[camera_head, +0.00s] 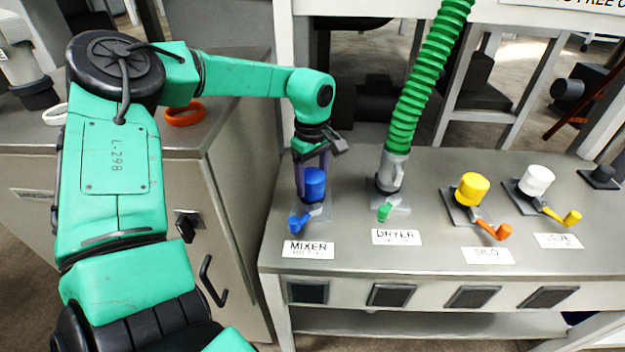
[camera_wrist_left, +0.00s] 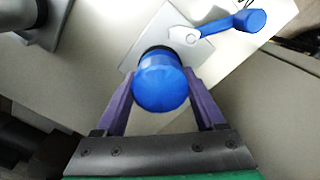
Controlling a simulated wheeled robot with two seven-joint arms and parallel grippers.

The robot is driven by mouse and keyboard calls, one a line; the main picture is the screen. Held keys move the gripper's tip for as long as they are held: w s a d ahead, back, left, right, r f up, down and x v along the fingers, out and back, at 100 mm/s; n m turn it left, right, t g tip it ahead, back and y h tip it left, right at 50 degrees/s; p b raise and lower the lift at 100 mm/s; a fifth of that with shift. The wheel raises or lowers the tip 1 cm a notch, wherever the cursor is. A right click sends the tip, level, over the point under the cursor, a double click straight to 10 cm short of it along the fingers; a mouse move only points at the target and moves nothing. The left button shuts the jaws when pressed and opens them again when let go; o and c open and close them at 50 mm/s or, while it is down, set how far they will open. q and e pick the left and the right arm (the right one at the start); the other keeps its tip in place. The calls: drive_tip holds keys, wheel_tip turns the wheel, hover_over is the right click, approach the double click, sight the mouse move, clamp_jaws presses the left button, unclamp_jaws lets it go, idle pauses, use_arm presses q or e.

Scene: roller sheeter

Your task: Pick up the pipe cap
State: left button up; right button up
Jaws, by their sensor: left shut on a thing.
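The blue pipe cap (camera_head: 315,184) sits upright at the MIXER station on the grey table, on its pipe fitting. My left gripper (camera_head: 311,178) comes down over it from behind and is shut on it. In the left wrist view the blue cap (camera_wrist_left: 160,82) lies between the two purple fingers of the gripper (camera_wrist_left: 160,88), one on each side. The pipe below the cap is mostly hidden by the cap. My right gripper is in neither view.
A blue-handled valve lever (camera_head: 298,222) sticks out in front of the cap. To the right stand the DRYER fitting with a green hose (camera_head: 425,85), a yellow cap (camera_head: 472,187) and a white cap (camera_head: 537,179). Orange and white rings lie on the left cabinet (camera_head: 190,140).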

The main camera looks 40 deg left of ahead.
sight(312, 174)
use_arm(q)
drive_tip(key=shift+r, duration=0.1)
drive_tip(key=shift+r, duration=0.25)
wheel_tip(312, 174, up, 19)
drive_tip(key=p, duration=0.1)
drive_tip(key=shift+r, duration=0.2)
